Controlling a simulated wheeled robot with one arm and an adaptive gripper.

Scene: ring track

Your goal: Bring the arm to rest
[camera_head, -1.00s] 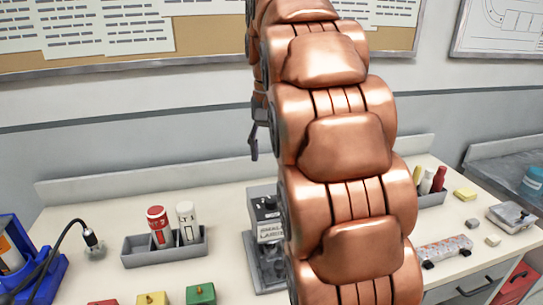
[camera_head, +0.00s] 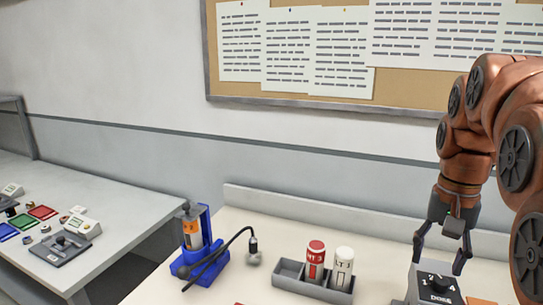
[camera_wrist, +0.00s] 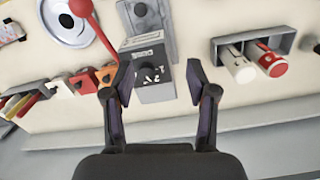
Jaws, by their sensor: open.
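My copper arm stands at the right of the head view, bent over, with my gripper (camera_head: 440,252) hanging down from it. The gripper's two dark fingers are apart, with nothing between them. Below it in the head view is a grey box with a numbered dial marked "DOSE" (camera_head: 437,285). In the wrist view my gripper (camera_wrist: 160,95) is also open, and the dial box (camera_wrist: 152,75) shows beyond and between the fingers. I cannot tell the exact height of the fingers above it.
A grey tray (camera_head: 289,278) holds a red bottle (camera_head: 315,262) and a white bottle (camera_head: 342,268). A blue stand (camera_head: 200,262) with a cable is to its left. Another bench (camera_head: 120,215) with devices is at far left. In the wrist view, a red-knobbed lever (camera_wrist: 82,8) rises near the left finger.

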